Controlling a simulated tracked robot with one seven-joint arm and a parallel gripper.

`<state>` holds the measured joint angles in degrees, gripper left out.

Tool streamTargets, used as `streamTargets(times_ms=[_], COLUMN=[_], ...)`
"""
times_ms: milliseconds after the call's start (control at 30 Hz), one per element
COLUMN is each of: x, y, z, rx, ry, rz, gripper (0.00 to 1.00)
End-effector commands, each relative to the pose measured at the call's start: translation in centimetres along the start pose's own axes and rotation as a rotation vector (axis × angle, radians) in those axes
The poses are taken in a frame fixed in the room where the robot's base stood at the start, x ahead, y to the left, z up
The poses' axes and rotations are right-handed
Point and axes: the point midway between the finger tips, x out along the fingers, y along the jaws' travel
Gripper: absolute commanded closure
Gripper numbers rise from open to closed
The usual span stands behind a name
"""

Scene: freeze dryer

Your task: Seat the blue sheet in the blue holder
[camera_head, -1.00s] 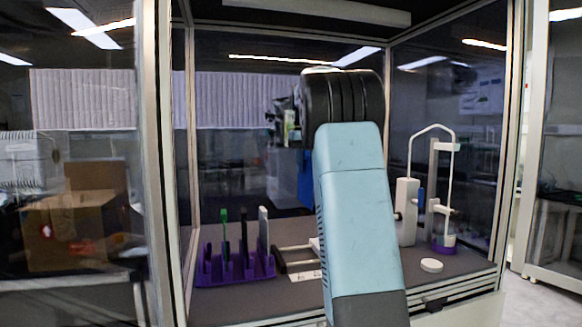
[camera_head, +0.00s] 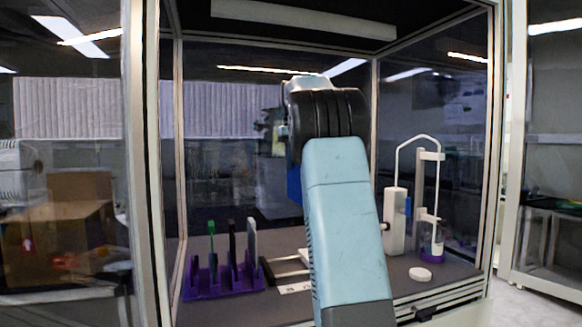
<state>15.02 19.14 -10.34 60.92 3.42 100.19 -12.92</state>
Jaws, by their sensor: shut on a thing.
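A dark blue piece, which looks like the blue sheet (camera_head: 294,185), shows as a narrow strip beside my arm, below the black wrist. It hangs above the deck, partly covered by my arm. My gripper is at that end of the arm, its fingers hidden behind the wrist and forearm; the raised strip fits a sheet held in it. A blue-purple slotted holder (camera_head: 222,283) stands on the deck at left. A green sheet (camera_head: 212,245), a black sheet (camera_head: 232,243) and a pale sheet (camera_head: 252,240) stand upright in it. I cannot make out a separate blue holder.
A white stand (camera_head: 396,222) with a curved tube and a purple-based vial (camera_head: 433,247) is at right. A white disc (camera_head: 420,274) lies in front. A low pale frame (camera_head: 285,262) lies beside the slotted holder. Framed glass walls and posts enclose the deck.

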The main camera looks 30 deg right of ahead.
Motion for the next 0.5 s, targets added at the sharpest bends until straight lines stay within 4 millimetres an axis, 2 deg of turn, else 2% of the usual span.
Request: streamTargets(times_ms=[500], x=[-2.5], y=[0.0], z=[0.0], rx=[0.0], ry=[0.002], rz=[0.0], gripper=[1.0])
